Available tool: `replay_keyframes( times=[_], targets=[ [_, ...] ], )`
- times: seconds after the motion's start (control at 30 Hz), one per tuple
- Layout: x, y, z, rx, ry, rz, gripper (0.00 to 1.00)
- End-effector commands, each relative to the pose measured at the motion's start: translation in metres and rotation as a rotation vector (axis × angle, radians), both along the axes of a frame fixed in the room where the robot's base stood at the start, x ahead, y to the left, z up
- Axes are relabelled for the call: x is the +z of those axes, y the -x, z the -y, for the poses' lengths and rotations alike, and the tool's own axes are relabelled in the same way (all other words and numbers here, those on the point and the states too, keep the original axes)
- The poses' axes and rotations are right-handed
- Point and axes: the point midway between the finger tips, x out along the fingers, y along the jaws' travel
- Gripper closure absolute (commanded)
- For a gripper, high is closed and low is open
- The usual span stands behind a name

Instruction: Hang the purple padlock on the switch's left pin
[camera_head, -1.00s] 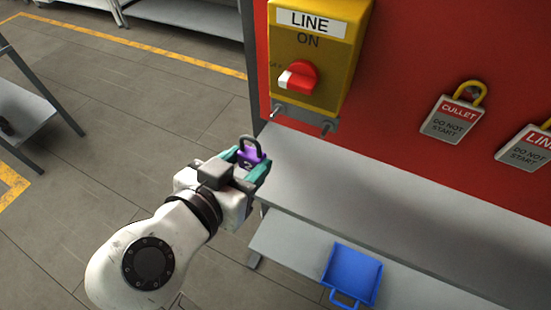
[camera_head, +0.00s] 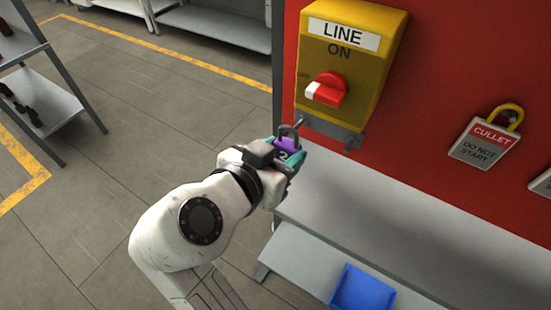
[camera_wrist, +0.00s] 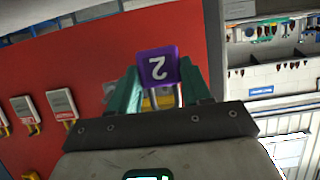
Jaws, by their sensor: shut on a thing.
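The purple padlock (camera_head: 286,145) has a dark grey shackle that points up. It is marked "2" in the wrist view (camera_wrist: 158,68). My gripper (camera_head: 289,157) is shut on the padlock's body with its teal fingers. The yellow switch box (camera_head: 350,55) is labelled LINE and ON and has a red knob (camera_head: 328,89). A grey bracket (camera_head: 330,128) sits under the box. The left pin (camera_head: 299,122) sticks out at the bracket's left end, close to the shackle in the picture. I cannot tell whether they touch. The right pin (camera_head: 352,142) is at the other end.
A red panel (camera_head: 430,90) stands behind the switch. A CULLET tag (camera_head: 484,142) with a yellow padlock hangs at the right. A grey shelf (camera_head: 400,210) runs below, with a blue tray (camera_head: 362,291) lower down. A rack (camera_head: 50,100) with dark bottles stands at the left.

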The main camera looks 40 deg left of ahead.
Motion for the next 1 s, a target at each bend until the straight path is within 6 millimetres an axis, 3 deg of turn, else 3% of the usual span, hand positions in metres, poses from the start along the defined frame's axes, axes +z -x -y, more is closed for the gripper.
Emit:
replay_keyframes(
  times=[0.5, 1.0],
  targets=[
    [-0.003, -0.028, -0.006, 0.0, 0.002, 0.001, 0.85],
    [-0.012, -0.04, -0.01, 0.0, 0.0, 0.0, 0.85]
  ],
)
